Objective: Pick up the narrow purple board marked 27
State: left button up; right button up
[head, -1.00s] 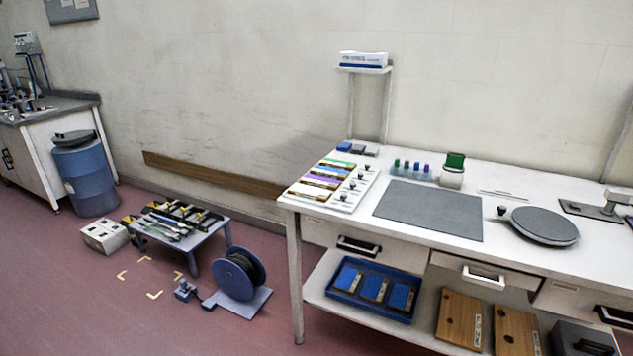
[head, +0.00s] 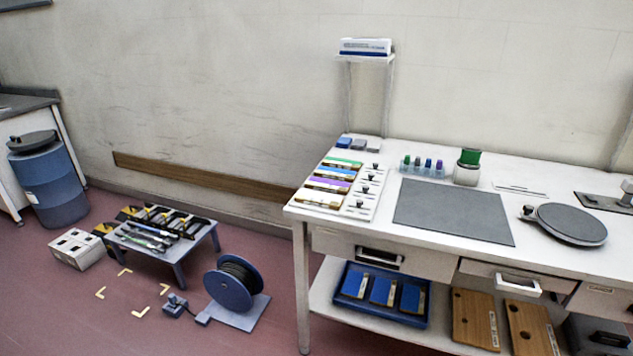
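A narrow purple strip (head: 327,184) lies in a white rack (head: 362,209) at the left end of the white workbench. Green, blue, yellow and white strips lie in the same rack, with small dark knobs along its right side. The strips are too small for me to read any number on them, so I cannot tell whether the purple one is marked 27. Neither of my grippers shows in the head view.
The white bench (head: 545,188) carries a grey mat (head: 453,210), a round grey turntable (head: 567,225) and a green-topped jar (head: 467,167). A cable reel (head: 228,284) and a low blue table (head: 172,252) stand on the floor left of the bench.

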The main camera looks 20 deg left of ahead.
aim_at(330, 186)
jog(key=i+j, duration=0.15)
jog(key=j, duration=0.3)
jog(key=i+j, duration=0.1)
jog(key=j, duration=0.35)
jog(key=i+j, duration=0.15)
jog(key=j, duration=0.25)
jog(key=i+j, duration=0.1)
jog(key=j, duration=0.35)
jog(key=i+j, duration=0.15)
jog(key=j, duration=0.3)
jog(key=i+j, duration=0.1)
jog(key=j, duration=0.35)
jog(key=i+j, duration=0.15)
jog(key=j, duration=0.3)
jog(key=i+j, duration=0.1)
jog(key=j, duration=0.3)
jog(key=i+j+z, duration=0.1)
jog(key=j, duration=0.3)
jog(key=i+j+z, duration=0.15)
jog(key=j, duration=0.3)
